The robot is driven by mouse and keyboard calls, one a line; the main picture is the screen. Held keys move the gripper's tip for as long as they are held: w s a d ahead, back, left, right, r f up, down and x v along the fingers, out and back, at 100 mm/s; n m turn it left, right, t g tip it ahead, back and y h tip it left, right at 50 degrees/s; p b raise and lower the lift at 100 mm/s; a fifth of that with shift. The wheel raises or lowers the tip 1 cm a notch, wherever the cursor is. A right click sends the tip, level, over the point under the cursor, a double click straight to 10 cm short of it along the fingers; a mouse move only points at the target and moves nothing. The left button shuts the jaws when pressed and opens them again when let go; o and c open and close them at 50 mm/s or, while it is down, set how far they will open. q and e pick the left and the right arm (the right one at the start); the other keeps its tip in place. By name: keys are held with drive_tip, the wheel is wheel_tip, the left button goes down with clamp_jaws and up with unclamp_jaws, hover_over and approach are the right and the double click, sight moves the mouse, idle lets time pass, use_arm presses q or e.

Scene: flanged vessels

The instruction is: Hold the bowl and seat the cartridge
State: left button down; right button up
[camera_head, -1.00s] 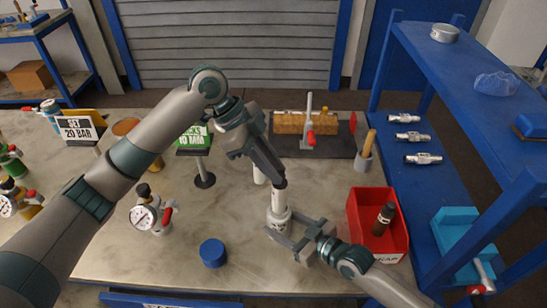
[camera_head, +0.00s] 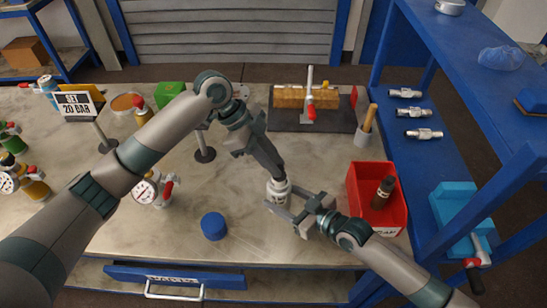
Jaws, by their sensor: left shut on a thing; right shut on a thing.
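The bowl (camera_head: 278,193) is a small whitish cup standing upright on the bench in the middle of the view. My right gripper (camera_head: 281,200) is shut on the bowl from the lower right, its fingers around the body. My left gripper (camera_head: 279,176) points down right above the bowl's mouth. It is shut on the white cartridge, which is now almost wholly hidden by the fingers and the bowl. I cannot tell whether the cartridge is fully down inside.
A blue cap (camera_head: 213,226) lies on the bench left of the bowl. A red bin (camera_head: 357,192) with a dark bottle stands to the right. A gauge valve (camera_head: 147,191) and sign stands are left. A blue shelf (camera_head: 442,160) with metal fittings bounds the right side.

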use_arm(q)
drive_tip(key=c, duration=1.5)
unclamp_jaws()
drive_tip(key=shift+c, duration=0.2)
drive_tip(key=shift+a, duration=0.1)
drive_tip(key=shift+w+a, duration=0.2)
drive_tip(key=shift+a, duration=0.65)
drive_tip(key=shift+w+a, duration=0.15)
drive_tip(key=shift+a, duration=0.65)
drive_tip(key=shift+w+a, duration=0.2)
drive_tip(key=shift+a, duration=0.65)
use_arm(e)
drive_tip(key=o, duration=1)
